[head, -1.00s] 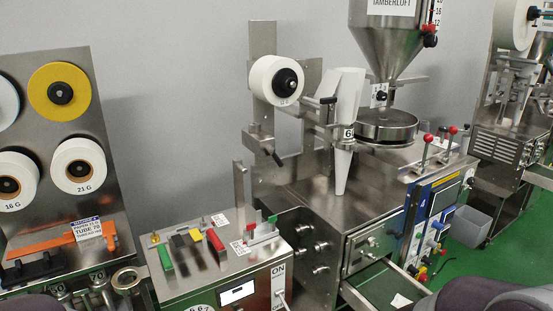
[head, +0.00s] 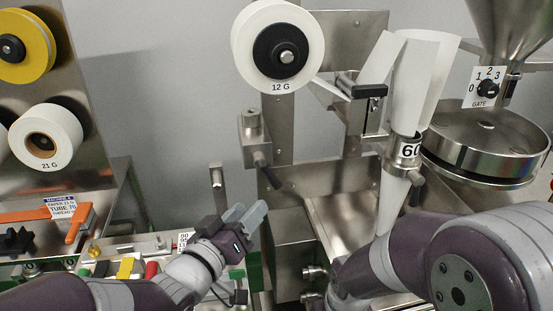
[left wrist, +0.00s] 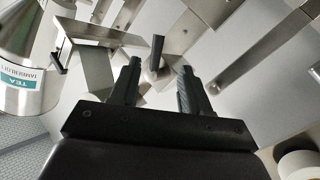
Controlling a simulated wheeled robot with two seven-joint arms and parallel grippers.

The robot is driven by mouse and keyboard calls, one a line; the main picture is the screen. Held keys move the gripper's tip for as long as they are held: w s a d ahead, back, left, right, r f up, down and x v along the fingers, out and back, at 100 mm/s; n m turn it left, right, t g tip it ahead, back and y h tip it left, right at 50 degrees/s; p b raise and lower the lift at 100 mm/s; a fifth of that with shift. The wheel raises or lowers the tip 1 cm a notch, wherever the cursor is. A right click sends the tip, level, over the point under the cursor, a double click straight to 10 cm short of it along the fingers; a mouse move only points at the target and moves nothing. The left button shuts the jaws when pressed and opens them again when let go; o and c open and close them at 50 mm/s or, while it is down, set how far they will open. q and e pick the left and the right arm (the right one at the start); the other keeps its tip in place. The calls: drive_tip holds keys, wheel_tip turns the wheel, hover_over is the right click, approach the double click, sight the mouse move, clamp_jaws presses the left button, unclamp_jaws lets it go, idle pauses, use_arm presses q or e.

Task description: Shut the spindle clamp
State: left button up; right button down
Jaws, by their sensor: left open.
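A metal block with a black lever (head: 268,172), which I take to be the spindle clamp, sits on the machine's upright plate below the white paper roll marked 12 G (head: 278,45). The lever slants down to the right. My left gripper (head: 246,214) is open and empty, just below the lever and apart from it in the head view. In the left wrist view a dark lever (left wrist: 156,52) shows beyond the fingertips, between them from side to side; contact cannot be told. My right arm is at the lower right of the head view; its gripper does not show.
A black-handled bracket (head: 369,91) projects above. A round metal drum (head: 485,140) is at the right. A short metal post (head: 216,180) stands left of the clamp.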

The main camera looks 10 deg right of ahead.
sight(270, 181)
use_arm(q)
drive_tip(key=x, duration=0.3)
drive_tip(key=p+x, duration=0.1)
drive_tip(key=x, duration=0.2)
drive_tip(key=r+p+x, duration=0.1)
drive_tip(key=x, duration=0.3)
drive_tip(key=shift+w+r, duration=0.1)
drive_tip(key=shift+w+d, duration=0.1)
drive_tip(key=shift+w, duration=0.1)
drive_tip(key=shift+w+d, duration=0.15)
drive_tip(key=shift+w, duration=0.05)
use_arm(e)
drive_tip(key=r, duration=0.2)
drive_tip(key=a+r, duration=0.1)
drive_tip(key=shift+s, duration=0.4)
use_arm(q)
clamp_jaws()
